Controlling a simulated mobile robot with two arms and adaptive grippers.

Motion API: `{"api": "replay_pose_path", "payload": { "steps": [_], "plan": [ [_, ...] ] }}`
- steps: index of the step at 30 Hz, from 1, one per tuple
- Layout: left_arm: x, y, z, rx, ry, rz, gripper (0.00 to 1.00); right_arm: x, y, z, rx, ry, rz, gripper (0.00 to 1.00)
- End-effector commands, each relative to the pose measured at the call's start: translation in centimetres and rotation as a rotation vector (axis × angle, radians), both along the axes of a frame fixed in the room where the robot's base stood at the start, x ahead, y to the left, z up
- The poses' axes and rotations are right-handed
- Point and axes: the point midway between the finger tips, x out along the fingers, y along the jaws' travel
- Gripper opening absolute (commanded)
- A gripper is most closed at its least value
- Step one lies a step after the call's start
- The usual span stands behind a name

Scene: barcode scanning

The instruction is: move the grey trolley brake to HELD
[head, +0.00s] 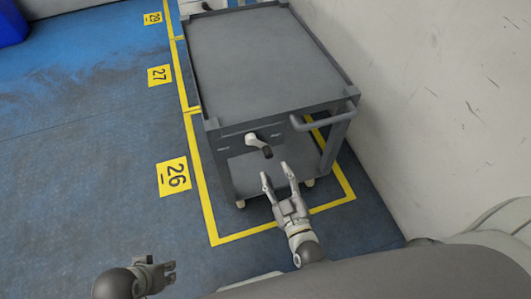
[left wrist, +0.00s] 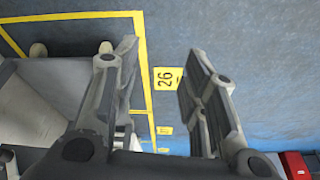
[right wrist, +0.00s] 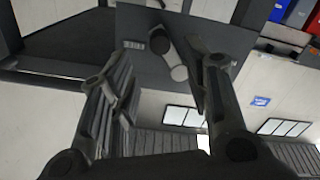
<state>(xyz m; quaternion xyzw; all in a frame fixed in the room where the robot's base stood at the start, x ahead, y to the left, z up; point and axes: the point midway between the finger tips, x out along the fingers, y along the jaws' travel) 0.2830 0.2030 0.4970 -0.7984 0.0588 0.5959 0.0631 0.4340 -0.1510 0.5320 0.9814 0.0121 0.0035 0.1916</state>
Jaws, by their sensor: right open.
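The grey trolley (head: 262,55) stands beside the wall. No readable HELD mark shows. My right gripper (head: 275,168) is open and empty, its fingertips just below and in front of the lever, not around it. In the right wrist view the lever (right wrist: 170,55) shows between and beyond the open fingers. My left gripper (head: 171,272) is low at the left of the head view, away from the trolley; the left wrist view shows it open and empty (left wrist: 160,60).
A push handle (head: 325,120) juts from the trolley's right front. A barcode label (right wrist: 132,44) is on the panel by the lever. Yellow floor lines surround the trolley, with a 26 marker (head: 174,176) at left. The wall (head: 440,110) is close on the right; open floor lies left.

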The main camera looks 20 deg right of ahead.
Motion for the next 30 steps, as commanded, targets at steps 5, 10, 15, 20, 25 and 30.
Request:
{"api": "replay_pose_path", "payload": {
  "steps": [5, 10, 15, 20, 25, 30],
  "plan": [
    [-0.4, 0.1, 1.8, -0.001, -0.013, 0.001, 0.40, 3.7, 0.1, -0.1, 0.002, -0.003, 0.000, 0.44],
    [-1.0, 0.2, 3.7, -0.001, -0.022, 0.002, 0.40, 6.6, 0.2, 0.0, 0.003, -0.002, 0.000, 0.44],
    [-1.2, 0.2, 4.1, -0.001, -0.023, 0.002, 0.40, 8.3, 0.2, -0.1, 0.002, 0.001, 0.000, 0.44],
    [-1.2, 0.3, 4.3, 0.000, -0.024, 0.004, 0.40, 8.9, 0.2, 0.0, 0.001, 0.001, 0.001, 0.44],
    [-1.2, 0.3, 4.3, 0.000, -0.024, 0.004, 0.40, 8.9, 0.2, 0.0, 0.001, 0.002, 0.000, 0.44],
    [-1.2, 0.3, 4.3, 0.000, -0.025, 0.004, 0.40, 8.8, 0.2, -0.1, 0.002, 0.002, 0.000, 0.29]
  ]
}}
